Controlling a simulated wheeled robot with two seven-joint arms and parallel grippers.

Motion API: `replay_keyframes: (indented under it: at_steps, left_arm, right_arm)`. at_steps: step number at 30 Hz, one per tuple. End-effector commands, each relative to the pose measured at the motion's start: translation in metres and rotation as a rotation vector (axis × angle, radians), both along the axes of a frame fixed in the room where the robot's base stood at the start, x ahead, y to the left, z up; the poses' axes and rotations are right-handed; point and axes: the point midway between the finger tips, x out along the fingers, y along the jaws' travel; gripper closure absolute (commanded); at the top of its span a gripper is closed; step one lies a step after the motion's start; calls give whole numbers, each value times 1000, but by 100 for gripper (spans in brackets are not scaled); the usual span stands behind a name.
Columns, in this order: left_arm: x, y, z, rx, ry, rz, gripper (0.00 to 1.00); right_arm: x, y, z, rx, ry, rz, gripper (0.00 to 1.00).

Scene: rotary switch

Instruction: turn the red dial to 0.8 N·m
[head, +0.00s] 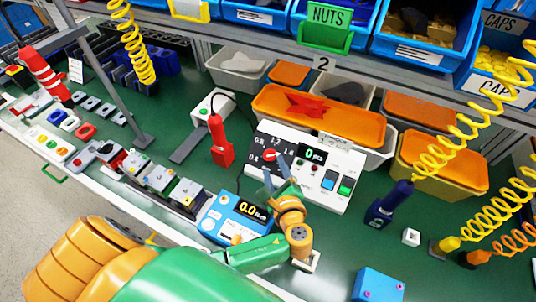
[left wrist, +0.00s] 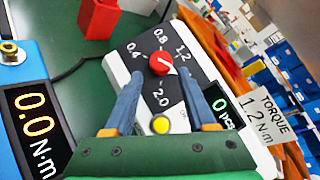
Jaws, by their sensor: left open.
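The red dial (head: 269,155) sits on the black panel of a white control box (head: 324,196). In the left wrist view the dial (left wrist: 161,62) is ringed by the marks 0.4, 0.8, 1.2 and 2.0, with another mark hidden behind a finger. Its small white pointer mark is too small to read surely. My left gripper (head: 275,171) is open over the panel. In the left wrist view its blue-grey fingertips (left wrist: 160,74) stand either side of the dial's lower part, apart from it. My right gripper is out of view.
A yellow button (left wrist: 161,125) lies below the dial. A blue torque meter (head: 229,220) reading 0.0 N·m stands left of the box. A red-handled tool (head: 220,142) stands behind it. A sign (left wrist: 259,117) reads TORQUE 1.2 N·m. Orange-lidded bins (head: 318,112) stand behind.

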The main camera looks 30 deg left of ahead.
Motion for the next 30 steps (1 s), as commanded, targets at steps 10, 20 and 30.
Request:
replay_keyframes:
  at_steps: [10,20,30]
  left_arm:
    - [37,33,-14,-2,2,2,44]
    - [37,33,-14,-6,1,2,76]
    - [37,33,-14,-18,1,13,100]
  right_arm:
    - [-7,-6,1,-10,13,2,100]
    - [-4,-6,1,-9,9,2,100]
    - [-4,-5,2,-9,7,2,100]
